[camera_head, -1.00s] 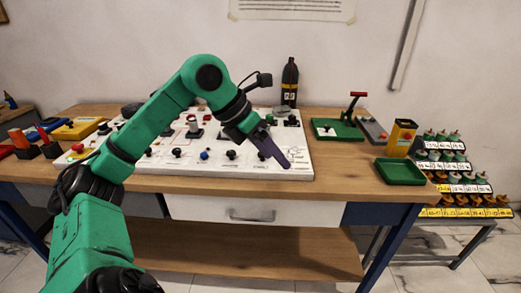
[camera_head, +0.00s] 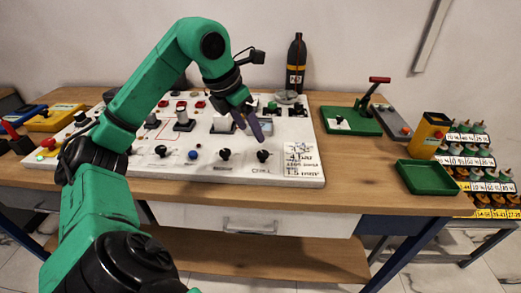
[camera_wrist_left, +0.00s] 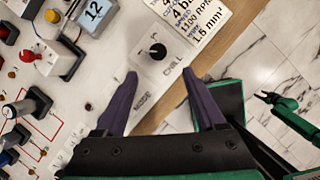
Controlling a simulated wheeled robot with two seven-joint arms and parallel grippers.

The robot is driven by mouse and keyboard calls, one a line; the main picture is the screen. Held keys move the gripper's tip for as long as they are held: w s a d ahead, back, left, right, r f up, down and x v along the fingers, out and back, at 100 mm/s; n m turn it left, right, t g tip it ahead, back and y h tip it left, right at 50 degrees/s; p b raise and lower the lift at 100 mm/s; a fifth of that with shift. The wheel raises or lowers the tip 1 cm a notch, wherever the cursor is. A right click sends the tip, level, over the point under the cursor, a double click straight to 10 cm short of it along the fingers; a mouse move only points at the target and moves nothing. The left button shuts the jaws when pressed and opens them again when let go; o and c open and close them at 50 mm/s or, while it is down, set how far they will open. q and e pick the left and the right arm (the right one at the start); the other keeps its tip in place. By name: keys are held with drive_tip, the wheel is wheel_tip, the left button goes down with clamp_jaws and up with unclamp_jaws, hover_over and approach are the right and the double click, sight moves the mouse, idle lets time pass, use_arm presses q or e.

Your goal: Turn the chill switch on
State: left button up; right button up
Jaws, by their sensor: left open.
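The chill switch is a black rotary knob (camera_head: 263,156) near the front right of the white panel (camera_head: 240,178). In the left wrist view the knob (camera_wrist_left: 157,50) has a pale pointer mark and the label CHILL beside it. My left gripper (camera_head: 258,130) is above the panel, just behind the knob in the head view. In the left wrist view its purple fingers (camera_wrist_left: 160,76) are open and empty, and the knob lies beyond their tips, between their lines. They look apart from it.
A card with printed values (camera_head: 303,160) lies right of the knob. Another black knob (camera_head: 224,154), labelled MODE in the wrist view, sits to its left. Other switches crowd the panel. A dark bottle (camera_head: 297,65) stands behind. A green tray (camera_head: 427,178) is at right.

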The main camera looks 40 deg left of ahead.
sight(262, 153)
use_arm(q)
drive_tip(key=x, duration=0.9)
drive_tip(key=shift+w+a, duration=0.1)
drive_tip(key=shift+a, duration=0.1)
drive_tip(key=shift+w+d+f, duration=0.1)
drive_tip(key=shift+w+f, duration=0.05)
drive_tip(key=shift+f, duration=0.25)
clamp_jaws()
use_arm(e)
drive_tip(key=shift+w+a+f, duration=0.15)
drive_tip(key=shift+w+a, duration=0.15)
drive_tip(key=shift+w, duration=0.15)
